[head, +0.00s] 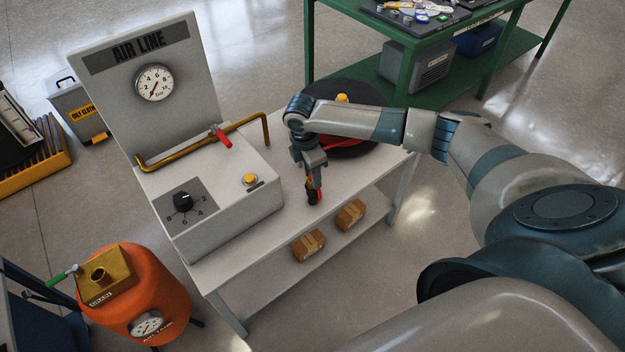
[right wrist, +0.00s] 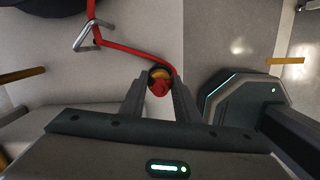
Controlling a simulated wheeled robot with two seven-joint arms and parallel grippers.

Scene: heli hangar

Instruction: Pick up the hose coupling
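The hose coupling (head: 314,197), with a dark end and red-orange parts, is upright above or at the front part of the grey bench (head: 290,205). In the right wrist view the coupling (right wrist: 159,84) shows as a red knob with a yellow ring between the fingers. My right gripper (head: 313,184) points down with its fingers closed against both sides of it. A red hose (right wrist: 130,48) runs from it toward the black reel (head: 372,93). I cannot tell whether the coupling touches the bench top. My left gripper is not in view.
The air line box with a black dial (head: 183,201), yellow button and brass pipe (head: 180,154) stands left of the gripper. Two cardboard boxes (head: 309,245) sit on the lower shelf. An orange tank (head: 140,300) stands at front left, a green workbench (head: 400,45) behind.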

